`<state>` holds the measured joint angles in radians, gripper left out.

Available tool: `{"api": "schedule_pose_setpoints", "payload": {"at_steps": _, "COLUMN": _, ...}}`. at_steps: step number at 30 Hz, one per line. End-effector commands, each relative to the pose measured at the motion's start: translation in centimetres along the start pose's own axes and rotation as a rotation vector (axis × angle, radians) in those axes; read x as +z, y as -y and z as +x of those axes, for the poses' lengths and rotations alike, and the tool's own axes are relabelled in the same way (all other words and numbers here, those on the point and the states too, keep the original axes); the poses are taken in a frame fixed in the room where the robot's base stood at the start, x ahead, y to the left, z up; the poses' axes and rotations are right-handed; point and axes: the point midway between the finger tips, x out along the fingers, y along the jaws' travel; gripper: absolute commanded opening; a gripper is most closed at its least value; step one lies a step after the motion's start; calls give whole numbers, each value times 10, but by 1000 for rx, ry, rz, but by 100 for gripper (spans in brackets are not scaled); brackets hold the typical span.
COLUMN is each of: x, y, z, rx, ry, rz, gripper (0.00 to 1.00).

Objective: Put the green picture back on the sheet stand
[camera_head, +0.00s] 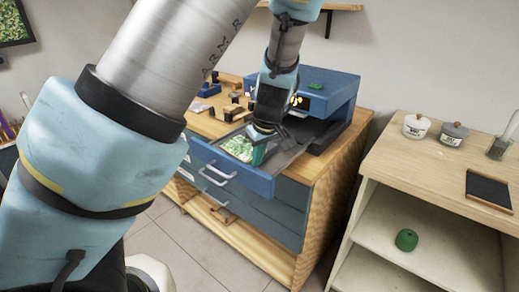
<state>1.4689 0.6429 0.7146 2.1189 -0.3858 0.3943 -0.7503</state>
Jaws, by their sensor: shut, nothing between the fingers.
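A sheet with a green, leafy picture (238,148) lies at the left part of a dark open tray or drawer at the front of a blue machine (335,92). My gripper (262,136) points down just above the tray, at the right edge of the picture. It is shut and holds nothing. A small teal piece (258,155) shows right under the fingers; I cannot tell what it is. My gripper and wrist hide part of the machine's front. I cannot make out a sheet stand for certain.
The machine stands on a wooden cabinet with blue drawers (257,217). Small wooden and dark items lie left of it. At right, a shelf unit (400,162) bears two lidded jars (416,126), a glass and a dark pad (489,190); a green object (406,239) sits below.

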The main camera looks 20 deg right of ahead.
Motion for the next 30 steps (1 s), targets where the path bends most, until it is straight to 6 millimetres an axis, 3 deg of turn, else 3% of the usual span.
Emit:
{"api": "schedule_pose_setpoints", "payload": {"at_steps": 13, "x": 0, "y": 0, "z": 5, "rx": 0, "ry": 0, "rz": 0, "gripper": 0}}
{"api": "schedule_pose_setpoints", "payload": {"at_steps": 20, "x": -17, "y": 0, "z": 10, "rx": -1, "ry": 0, "rz": -3, "gripper": 0}}
{"api": "schedule_pose_setpoints", "payload": {"at_steps": 30, "x": -17, "y": 0, "z": 10, "rx": 0, "ry": 0, "rz": 1, "gripper": 0}}
